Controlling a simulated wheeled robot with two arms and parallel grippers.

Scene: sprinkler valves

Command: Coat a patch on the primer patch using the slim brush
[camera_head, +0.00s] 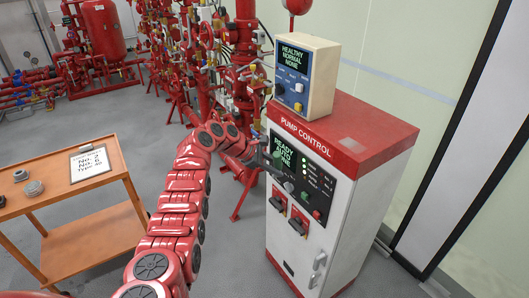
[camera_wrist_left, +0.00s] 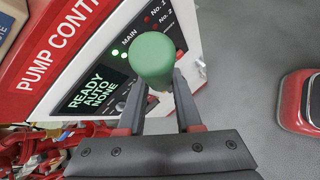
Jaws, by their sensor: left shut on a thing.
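My left gripper (camera_head: 276,163) is in front of the pump control cabinet's panel, at the end of my red arm. In the left wrist view, its two grey fingers (camera_wrist_left: 160,88) are shut around a green, round-ended piece (camera_wrist_left: 153,57). The piece points towards the camera and covers part of the panel. I cannot tell whether it is the slim brush's handle; no bristles show. I cannot make out a primer patch in either view. My right gripper is not in view.
The white pump control cabinet (camera_head: 345,215) with a red top stands at centre right, a blue-faced control box (camera_head: 305,78) on it. An orange cart (camera_head: 90,228) with a sign and grey fittings is at left. Red pipes and valves (camera_head: 245,50) stand behind.

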